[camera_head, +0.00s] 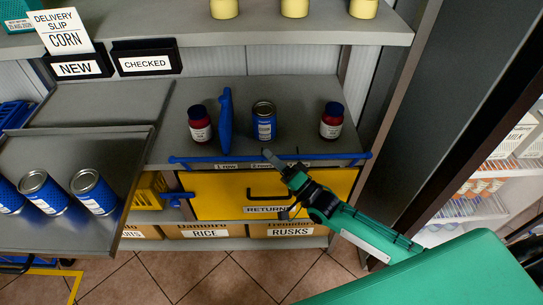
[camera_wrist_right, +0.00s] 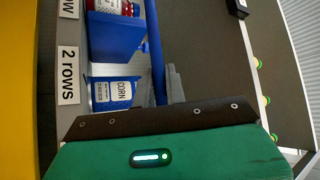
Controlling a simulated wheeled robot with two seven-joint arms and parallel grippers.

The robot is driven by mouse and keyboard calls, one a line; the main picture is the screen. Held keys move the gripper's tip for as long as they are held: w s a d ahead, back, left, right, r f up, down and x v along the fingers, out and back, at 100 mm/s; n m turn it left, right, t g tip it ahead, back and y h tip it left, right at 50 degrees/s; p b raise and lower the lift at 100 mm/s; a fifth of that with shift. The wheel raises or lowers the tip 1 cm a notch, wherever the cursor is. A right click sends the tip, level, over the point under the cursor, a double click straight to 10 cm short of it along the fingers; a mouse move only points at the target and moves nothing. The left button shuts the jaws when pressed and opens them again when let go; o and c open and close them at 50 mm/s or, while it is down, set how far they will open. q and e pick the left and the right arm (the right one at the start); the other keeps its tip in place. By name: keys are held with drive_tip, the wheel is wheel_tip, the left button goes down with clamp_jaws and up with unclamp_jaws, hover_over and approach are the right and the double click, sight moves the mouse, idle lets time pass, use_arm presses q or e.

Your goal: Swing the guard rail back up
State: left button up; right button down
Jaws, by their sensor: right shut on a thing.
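The guard rail (camera_head: 215,160) is a thin blue bar that runs along the front edge of the middle shelf, low at the level of the shelf board. It also shows in the right wrist view (camera_wrist_right: 156,50), running up from my gripper. My right gripper (camera_head: 271,158) reaches in from the lower right and is shut on the rail near its middle. The fingers hide a short piece of the rail. In the right wrist view the gripper (camera_wrist_right: 168,100) covers the lower part of the bar. My left gripper is not in view.
Behind the rail stand a blue divider (camera_head: 225,122), a blue can (camera_head: 264,122) and two red-and-blue jars (camera_head: 200,125) (camera_head: 331,121). A yellow returns drawer (camera_head: 220,195) lies below. A grey tray (camera_head: 75,160) with several blue cans is at the left.

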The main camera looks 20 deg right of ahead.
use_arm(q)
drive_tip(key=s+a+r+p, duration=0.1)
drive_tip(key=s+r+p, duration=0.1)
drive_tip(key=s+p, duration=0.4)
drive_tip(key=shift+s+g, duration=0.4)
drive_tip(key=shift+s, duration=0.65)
use_arm(e)
drive_tip(key=w+m+h, duration=0.1)
drive_tip(key=w+m+g+h, duration=0.1)
drive_tip(key=m, duration=0.1)
drive_tip(key=w+d+m+h, duration=0.1)
drive_tip(key=shift+w+r+g, duration=0.3)
drive_tip(key=shift+r+g, duration=0.1)
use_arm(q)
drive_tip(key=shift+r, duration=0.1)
use_arm(e)
drive_tip(key=shift+d, duration=0.1)
drive_tip(key=c, duration=1.5)
unclamp_jaws()
drive_tip(key=shift+w, duration=0.1)
drive_tip(key=shift+o, duration=0.2)
